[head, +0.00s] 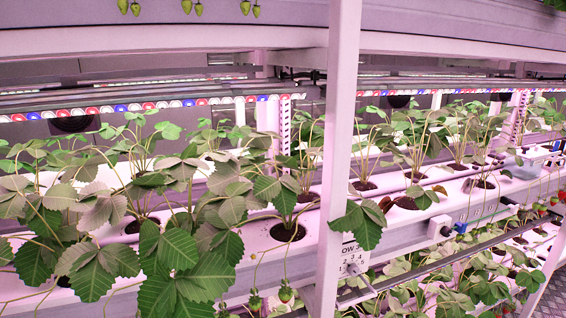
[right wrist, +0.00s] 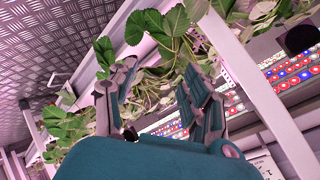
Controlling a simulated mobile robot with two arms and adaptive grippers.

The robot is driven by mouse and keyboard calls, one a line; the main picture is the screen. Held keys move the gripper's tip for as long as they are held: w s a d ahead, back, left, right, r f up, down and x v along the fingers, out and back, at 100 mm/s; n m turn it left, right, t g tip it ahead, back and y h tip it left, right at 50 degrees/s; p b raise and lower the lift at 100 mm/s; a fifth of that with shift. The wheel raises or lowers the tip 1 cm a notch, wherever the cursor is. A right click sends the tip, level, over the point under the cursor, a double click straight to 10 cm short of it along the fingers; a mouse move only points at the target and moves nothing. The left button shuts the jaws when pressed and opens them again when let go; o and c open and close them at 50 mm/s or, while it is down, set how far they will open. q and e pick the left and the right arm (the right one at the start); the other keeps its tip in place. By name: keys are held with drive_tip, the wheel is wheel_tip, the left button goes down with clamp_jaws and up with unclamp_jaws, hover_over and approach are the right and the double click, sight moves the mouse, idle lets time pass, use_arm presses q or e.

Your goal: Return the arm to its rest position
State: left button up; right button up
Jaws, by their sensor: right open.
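My right gripper (right wrist: 155,80) shows in the right wrist view. Its two grey and teal fingers stand apart, with nothing held between them. Strawberry leaves (right wrist: 172,35) show beyond and between the fingers; I cannot tell how far off they are or whether any leaf touches a finger. The teal wrist body fills the bottom of that view. Neither gripper and neither arm shows in the head view.
A white upright post (head: 337,150) crosses the rack's front. Leafy strawberry plants (head: 190,270) overhang the white growing trough (head: 265,245). LED strips run behind. A lower plant tier (head: 470,285) is at right.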

drive_tip(key=s+f+n+g+h, duration=0.1)
drive_tip(key=s+f+n+g, duration=0.45)
drive_tip(key=s+f, duration=1.4)
drive_tip(key=s+f+n+g, duration=0.2)
drive_tip(key=s+f, duration=0.1)
drive_tip(key=s, duration=0.8)
drive_tip(key=s+a+f+n+g+h, duration=0.1)
drive_tip(key=s+f+n+g, duration=0.1)
drive_tip(key=s, duration=0.8)
drive_tip(key=shift+s+a+f+n+p, duration=0.35)
drive_tip(key=shift+f+n, duration=0.15)
drive_tip(key=shift+n, duration=0.35)
